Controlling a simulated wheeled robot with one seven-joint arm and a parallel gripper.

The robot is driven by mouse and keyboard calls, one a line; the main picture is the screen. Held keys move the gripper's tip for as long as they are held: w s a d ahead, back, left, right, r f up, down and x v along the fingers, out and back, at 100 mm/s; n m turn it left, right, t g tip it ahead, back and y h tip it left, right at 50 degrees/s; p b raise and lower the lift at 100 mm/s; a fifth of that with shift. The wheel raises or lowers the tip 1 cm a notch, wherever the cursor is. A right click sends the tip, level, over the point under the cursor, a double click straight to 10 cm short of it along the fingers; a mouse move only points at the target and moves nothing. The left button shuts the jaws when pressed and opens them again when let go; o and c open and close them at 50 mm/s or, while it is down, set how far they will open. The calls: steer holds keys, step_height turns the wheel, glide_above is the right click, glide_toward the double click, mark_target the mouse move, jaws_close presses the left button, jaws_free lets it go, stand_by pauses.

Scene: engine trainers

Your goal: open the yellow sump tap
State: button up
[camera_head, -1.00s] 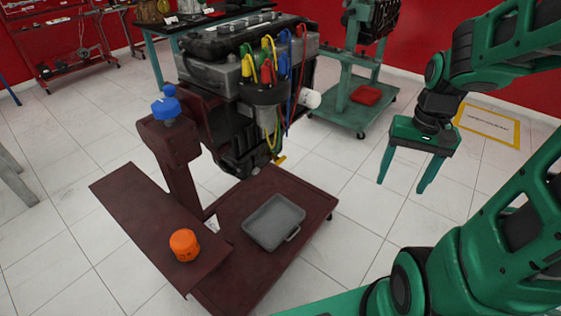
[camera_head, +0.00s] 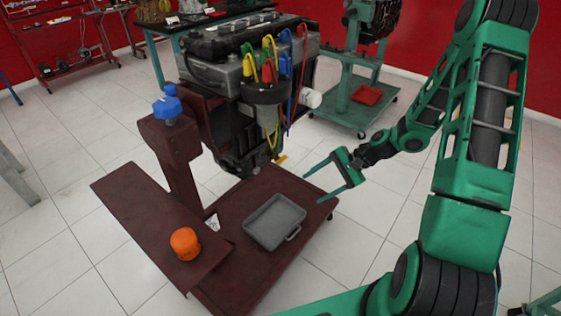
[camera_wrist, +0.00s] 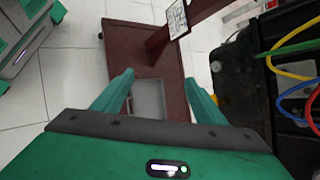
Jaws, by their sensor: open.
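The yellow sump tap (camera_head: 281,160) is a small yellow handle low on the dark engine (camera_head: 240,130), at its right side in the head view.
A grey drain tray (camera_head: 275,222) lies on the dark red stand base (camera_head: 235,205). An orange cap (camera_head: 185,243) sits on the side shelf. Coloured cables and a white filter (camera_head: 310,98) are above the tap. A green stand (camera_head: 352,112) is behind.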

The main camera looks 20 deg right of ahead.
steer(key=w+a+f+m+t+y, duration=0.3)
steer(key=w+f+m+t, duration=0.15)
steer(key=w+m, duration=0.25)
steer(key=m+t+h, duration=0.1)
steer(key=m+t, duration=0.7)
steer(key=m, duration=0.1)
glide_toward(283, 160)
steer(key=shift+g, duration=0.25)
steer(key=x, duration=1)
steer(key=shift+w, duration=0.5)
steer(key=shift+c, duration=0.3)
steer(key=c, duration=1)
steer(key=shift+a, duration=0.25)
steer(key=shift+d, duration=0.15)
